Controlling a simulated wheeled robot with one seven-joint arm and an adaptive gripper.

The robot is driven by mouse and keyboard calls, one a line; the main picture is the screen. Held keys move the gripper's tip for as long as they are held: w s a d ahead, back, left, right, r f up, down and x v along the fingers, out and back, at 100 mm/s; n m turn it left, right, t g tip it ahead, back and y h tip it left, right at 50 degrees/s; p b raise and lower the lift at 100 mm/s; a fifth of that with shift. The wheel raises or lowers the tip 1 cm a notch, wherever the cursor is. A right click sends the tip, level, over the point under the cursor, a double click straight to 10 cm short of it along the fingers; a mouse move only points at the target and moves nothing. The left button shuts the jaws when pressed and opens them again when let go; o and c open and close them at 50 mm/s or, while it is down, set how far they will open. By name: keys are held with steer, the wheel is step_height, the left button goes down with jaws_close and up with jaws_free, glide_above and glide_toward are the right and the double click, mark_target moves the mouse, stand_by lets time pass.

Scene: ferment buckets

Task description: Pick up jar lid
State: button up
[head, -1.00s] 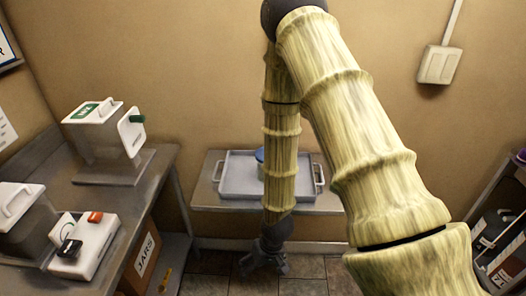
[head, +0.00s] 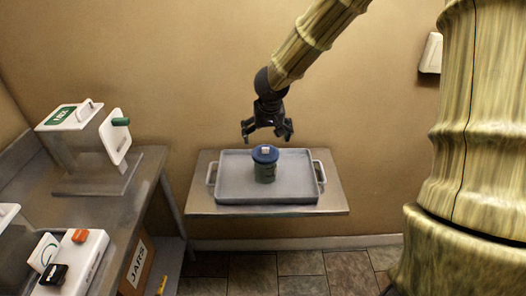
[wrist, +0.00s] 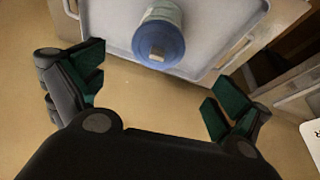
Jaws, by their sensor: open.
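A dark green jar (head: 265,173) stands upright in a grey tray. In the wrist view the blue lid (wrist: 158,44) shows at the top centre, beyond the spread fingers of my gripper (wrist: 155,92). The jar's body (wrist: 163,10) is mostly hidden there by the lid.
The grey tray (head: 225,188) with two handles rests on a wall shelf (head: 330,200). At left, a steel bench (head: 145,165) carries a white-lidded box with a green handle (head: 88,135) and a white box with orange and black parts (head: 85,255). A box marked JARS (head: 137,268) is below.

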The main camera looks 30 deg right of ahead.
glide_above(266, 148)
steer(key=s, duration=0.1)
steer(key=f, duration=0.1)
steer(key=a+f, duration=0.1)
steer(key=f, duration=0.1)
steer(key=shift+s+f+p, duration=0.2)
steer(key=shift+p, duration=0.1)
steer(key=shift+p+x, duration=1.15)
steer(key=shift+x, duration=1.85)
steer(key=shift+s, duration=0.15)
steer(key=shift+c, duration=0.2)
steer(key=c, duration=0.7)
